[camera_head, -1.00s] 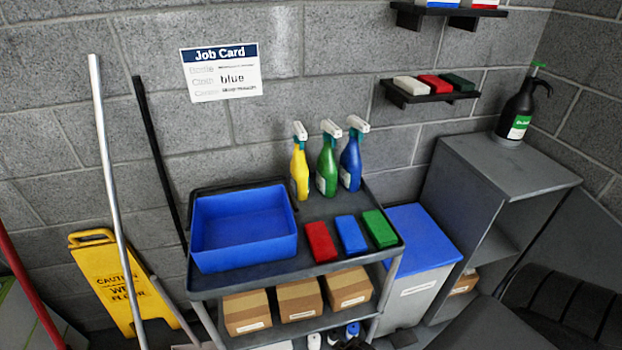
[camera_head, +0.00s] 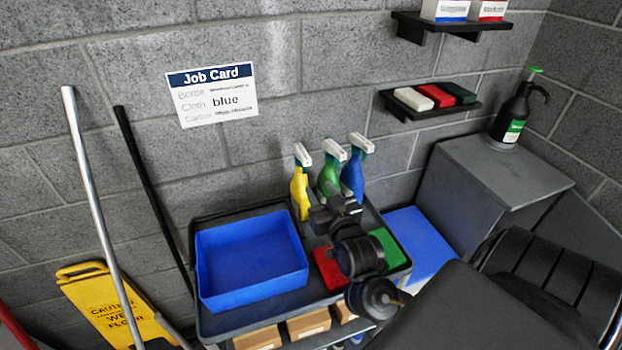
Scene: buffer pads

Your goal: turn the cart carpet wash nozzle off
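Three spray bottles with white nozzle heads stand at the back of the grey cart (camera_head: 235,322): a yellow bottle (camera_head: 300,196), a green bottle (camera_head: 328,176) and a blue bottle (camera_head: 353,176). Their labels cannot be read, so I cannot tell which is carpet wash, nor how any nozzle is set. My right gripper (camera_head: 334,210) reaches over the cart from the lower right, just in front of the green bottle, and hides its lower part. Whether it touches the bottle, or is open or shut, cannot be made out. My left gripper is not in view.
A blue tray (camera_head: 250,292) fills the cart's left side. Red (camera_head: 327,268) and green (camera_head: 386,246) pads lie beside my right arm, which hides the blue pad. A job card (camera_head: 212,95) hangs behind. A blue-lidded bin (camera_head: 420,240) and grey cabinet (camera_head: 500,165) stand right.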

